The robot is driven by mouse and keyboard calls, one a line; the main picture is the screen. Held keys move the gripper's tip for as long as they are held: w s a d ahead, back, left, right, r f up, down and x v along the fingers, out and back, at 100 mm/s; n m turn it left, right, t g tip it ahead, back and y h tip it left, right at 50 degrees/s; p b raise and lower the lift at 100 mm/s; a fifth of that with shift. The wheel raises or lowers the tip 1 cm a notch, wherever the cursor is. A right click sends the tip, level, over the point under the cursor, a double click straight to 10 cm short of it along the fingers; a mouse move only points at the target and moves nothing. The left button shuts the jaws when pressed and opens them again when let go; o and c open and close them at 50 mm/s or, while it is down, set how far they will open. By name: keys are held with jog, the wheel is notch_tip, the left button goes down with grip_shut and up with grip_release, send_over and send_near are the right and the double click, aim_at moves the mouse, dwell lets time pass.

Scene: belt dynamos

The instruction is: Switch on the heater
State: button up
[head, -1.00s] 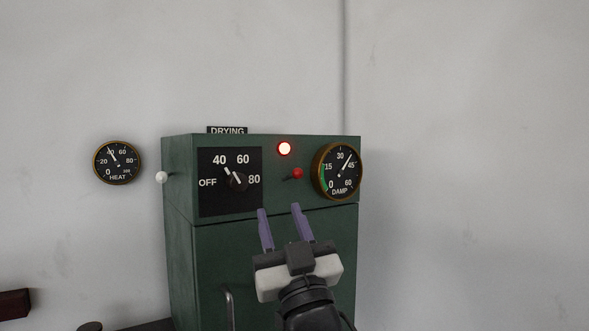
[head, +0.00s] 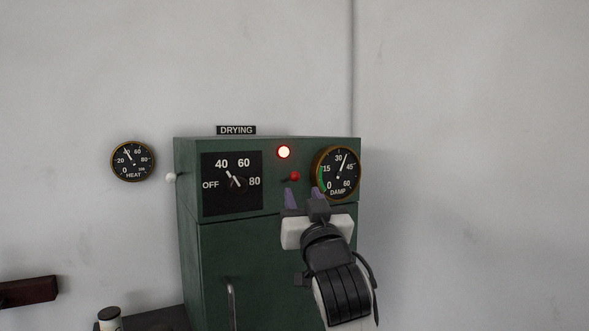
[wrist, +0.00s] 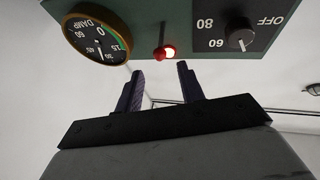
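The green heater cabinet (head: 250,250) stands against the wall under a DRYING sign. Its black dial plate holds a knob (head: 238,182) whose white mark points up-left, near 40. My gripper (head: 304,194) is open and empty, just below and slightly right of the lever in the head view. In the wrist view the lever (wrist: 159,53) shows beyond and between my fingertips (wrist: 160,80), apart from them, with the lit lamp behind it.
A DAMP gauge (head: 337,172) is on the cabinet's right, close to my fingers. A HEAT gauge (head: 133,161) hangs on the wall at left. A white knob (head: 171,178) sticks out at the cabinet's left side. A handle (head: 231,303) is on the lower front.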

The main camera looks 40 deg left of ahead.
aim_at(295, 173)
jog(key=p+x, duration=0.2)
jog(key=x, duration=0.4)
jog(key=shift+w+a+r, duration=0.2)
jog(key=shift+a+r, duration=0.05)
jog(key=shift+r, duration=0.1)
jog(key=shift+p+x, duration=0.45)
jog(key=shift+x, duration=0.3)
jog(key=shift+f, duration=0.15)
grip_shut()
jog(key=shift+r+p, duration=0.4)
jog(key=shift+p, duration=0.25)
jog(key=shift+a+r+n+g+h+p, duration=0.15)
jog(key=shift+n+g+h+p, duration=0.2)
jog(key=shift+g+h, duration=0.2)
jog(key=shift+w, duration=0.1)
grip_release()
